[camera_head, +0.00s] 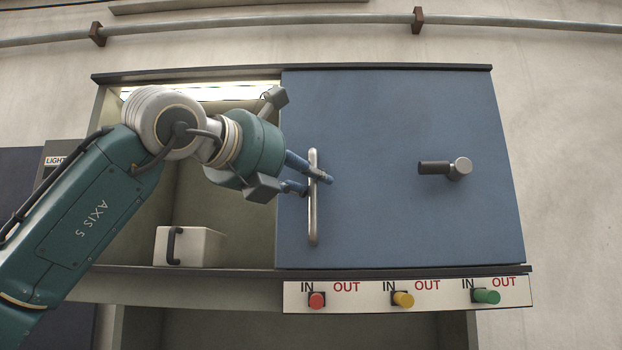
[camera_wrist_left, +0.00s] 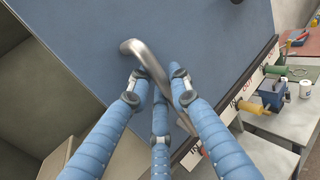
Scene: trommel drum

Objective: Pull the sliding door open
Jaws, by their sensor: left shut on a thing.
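The blue sliding door (camera_head: 400,210) covers the right part of a wall cabinet in the head view, and the cabinet's left part stands open. A vertical metal bar handle (camera_head: 313,225) is fixed near the door's left edge. My left gripper (camera_head: 318,177) has its blue fingers shut around the upper middle of this handle. In the left wrist view the blue fingers (camera_wrist_left: 160,92) are on both sides of the handle (camera_wrist_left: 145,56), whose bent end sticks out beyond them. The door (camera_wrist_left: 195,35) fills the back there. My right gripper is not in view.
A white box (camera_head: 200,247) with a dark handle sits in the open left compartment. A dark knob lever (camera_head: 447,168) sticks out from the door's right half. A panel (camera_head: 360,296) with red, yellow and green knobs lies below. A pipe (camera_head: 260,26) runs above.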

